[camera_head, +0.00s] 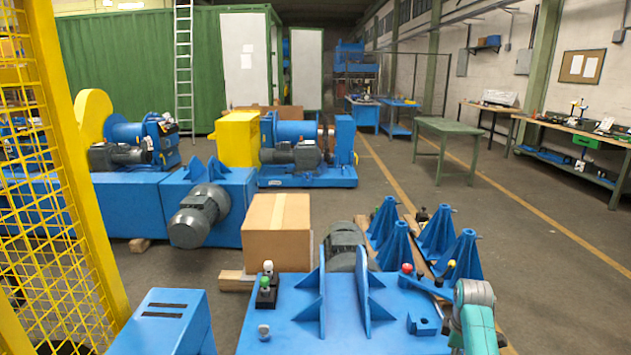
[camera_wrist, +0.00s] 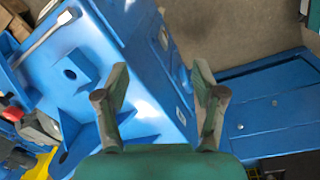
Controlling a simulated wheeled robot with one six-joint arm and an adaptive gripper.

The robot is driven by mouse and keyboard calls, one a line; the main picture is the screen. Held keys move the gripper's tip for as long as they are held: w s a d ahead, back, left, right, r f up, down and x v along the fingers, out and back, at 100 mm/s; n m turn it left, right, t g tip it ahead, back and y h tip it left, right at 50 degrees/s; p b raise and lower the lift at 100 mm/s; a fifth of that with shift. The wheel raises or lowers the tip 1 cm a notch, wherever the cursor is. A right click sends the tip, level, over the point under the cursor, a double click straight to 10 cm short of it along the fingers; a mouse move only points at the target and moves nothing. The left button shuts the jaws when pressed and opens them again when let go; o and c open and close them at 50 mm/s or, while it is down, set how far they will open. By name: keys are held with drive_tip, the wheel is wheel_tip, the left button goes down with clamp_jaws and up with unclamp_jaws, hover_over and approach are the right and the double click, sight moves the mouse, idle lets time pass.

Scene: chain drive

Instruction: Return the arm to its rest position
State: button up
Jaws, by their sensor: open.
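My gripper (camera_wrist: 160,82) shows in the wrist view with its two fingers apart. Nothing is between them. The fingers show in front of a blue machine body (camera_wrist: 150,65) and the floor; I cannot tell how far away these are. In the head view, my teal and grey arm (camera_head: 476,322) is at the lower right, beside the right end of a blue machine table (camera_head: 290,325). The gripper's fingers cannot be made out in that view.
The blue table carries two upright fins (camera_head: 365,295) and small knobbed parts (camera_head: 267,285). Behind it are a cardboard box (camera_head: 276,225) and blue pyramid stands (camera_head: 397,247). A yellow mesh fence (camera_head: 70,180) stands at left.

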drive_tip(key=s+a+f+m+t, duration=0.2)
drive_tip(key=s+a+f, duration=0.3)
drive_tip(key=f, duration=0.4)
drive_tip(key=s+a+f+m+t, duration=0.1)
drive_tip(key=s+a+f, duration=0.1)
drive_tip(key=s+f, duration=0.6)
drive_tip(key=s+a+f+m+t, duration=0.2)
drive_tip(key=s+a, duration=0.1)
drive_tip(key=s, duration=0.5)
drive_tip(key=s+a+f+m+t, duration=0.1)
drive_tip(key=s+a+f+t, duration=0.15)
drive_tip(key=s, duration=0.55)
drive_tip(key=s+a+r+m+t, duration=0.1)
drive_tip(key=s+a+r+m, duration=0.1)
drive_tip(key=s+r, duration=0.5)
drive_tip(key=s+a+r+m+t, duration=0.2)
drive_tip(key=s, duration=0.8)
drive_tip(key=s+a+r+m+t, duration=0.1)
drive_tip(key=s+r, duration=0.5)
drive_tip(key=r, duration=0.4)
drive_tip(key=s+a+r+m+t, duration=0.1)
drive_tip(key=s+r+m+t, duration=0.1)
drive_tip(key=s+r, duration=0.4)
wheel_tip(320, 180, up, 5)
drive_tip(key=shift+f, duration=0.2)
